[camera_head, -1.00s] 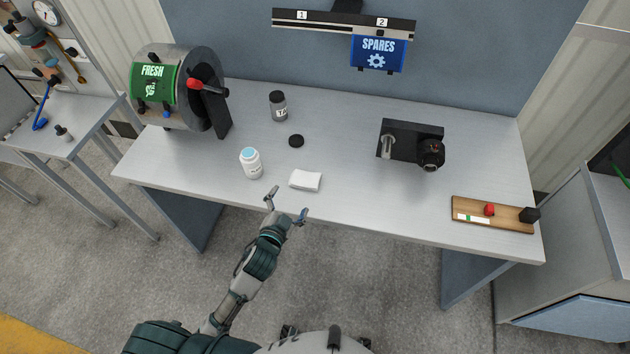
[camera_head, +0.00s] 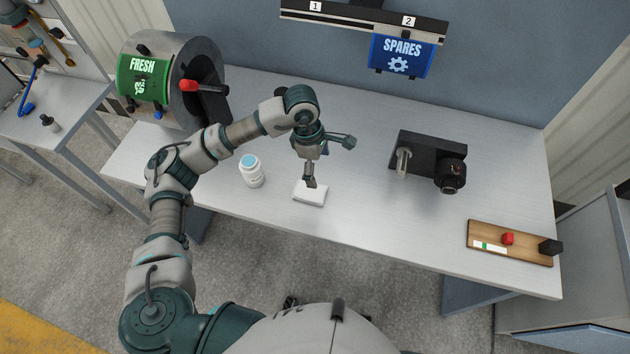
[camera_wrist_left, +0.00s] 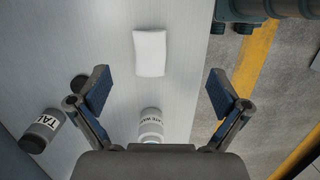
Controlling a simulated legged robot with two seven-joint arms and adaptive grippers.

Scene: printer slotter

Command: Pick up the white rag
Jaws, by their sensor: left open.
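The white rag (camera_head: 314,194) is a small folded block lying flat near the front edge of the grey table. My left gripper (camera_head: 330,162) is open and empty above the table, just over and behind the rag. One finger overlaps the rag's upper edge in the head view; I cannot tell whether it touches. In the left wrist view the rag (camera_wrist_left: 150,53) lies ahead of the open left gripper (camera_wrist_left: 160,85), roughly centred between its two fingers. My right gripper is not in view.
A white bottle (camera_head: 251,171) with a blue top stands left of the rag. The left wrist view also shows a dark jar (camera_wrist_left: 42,130) and a black lid (camera_wrist_left: 79,84). A black device (camera_head: 428,158) and a wooden board (camera_head: 510,246) are at the right. A drum (camera_head: 180,82) stands at the left.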

